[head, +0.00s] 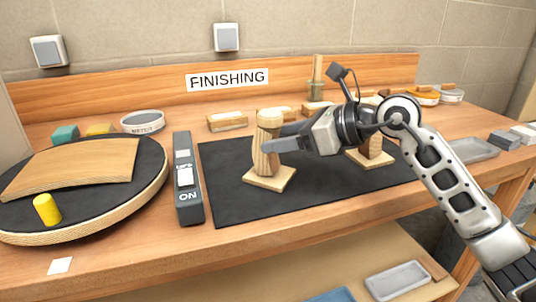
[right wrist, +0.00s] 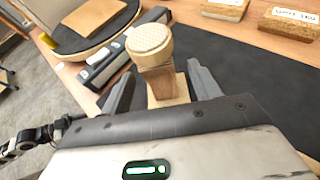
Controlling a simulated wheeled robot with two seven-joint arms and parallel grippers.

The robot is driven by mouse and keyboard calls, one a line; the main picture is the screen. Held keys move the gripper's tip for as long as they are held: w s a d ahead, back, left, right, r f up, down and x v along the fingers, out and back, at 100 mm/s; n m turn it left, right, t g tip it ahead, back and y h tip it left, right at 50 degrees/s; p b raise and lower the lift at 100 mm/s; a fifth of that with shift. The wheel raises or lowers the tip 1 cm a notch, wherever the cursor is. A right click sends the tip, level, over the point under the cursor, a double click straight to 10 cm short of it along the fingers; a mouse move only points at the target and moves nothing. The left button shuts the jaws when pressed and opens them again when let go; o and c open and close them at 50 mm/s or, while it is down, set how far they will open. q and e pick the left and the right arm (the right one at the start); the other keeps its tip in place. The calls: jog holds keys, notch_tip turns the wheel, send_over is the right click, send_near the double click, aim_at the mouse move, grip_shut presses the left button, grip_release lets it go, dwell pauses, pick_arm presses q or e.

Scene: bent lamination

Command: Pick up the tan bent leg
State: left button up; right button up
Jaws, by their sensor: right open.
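A tan bent leg (head: 267,160) with a round top stands upright on a square wooden base on the dark mat. My right gripper (head: 272,142) reaches in from the right at the leg's height. Its jaws are open, with one finger in front of the leg in the head view. In the right wrist view the leg (right wrist: 155,75) stands between the two spread fingers (right wrist: 161,88), with a visible gap on each side. The lower part of its base is hidden by the gripper body there. My left gripper is in neither view.
Another wooden piece on a square base (head: 372,158) stands right of the leg, partly hidden by my arm. A grey ON-marked device (head: 187,190) and a round turntable (head: 150,185) lie left. Sanding blocks (head: 228,121) line the back. The black mat's (head: 235,205) front is clear.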

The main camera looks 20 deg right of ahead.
aim_at(276, 135)
jog(key=x, duration=0.4)
jog(key=shift+w+a+r, duration=0.1)
jog(key=shift+w+a, duration=0.05)
jog(key=shift+a, duration=0.1)
jog(key=c, duration=1.2)
jog(key=shift+r, duration=0.15)
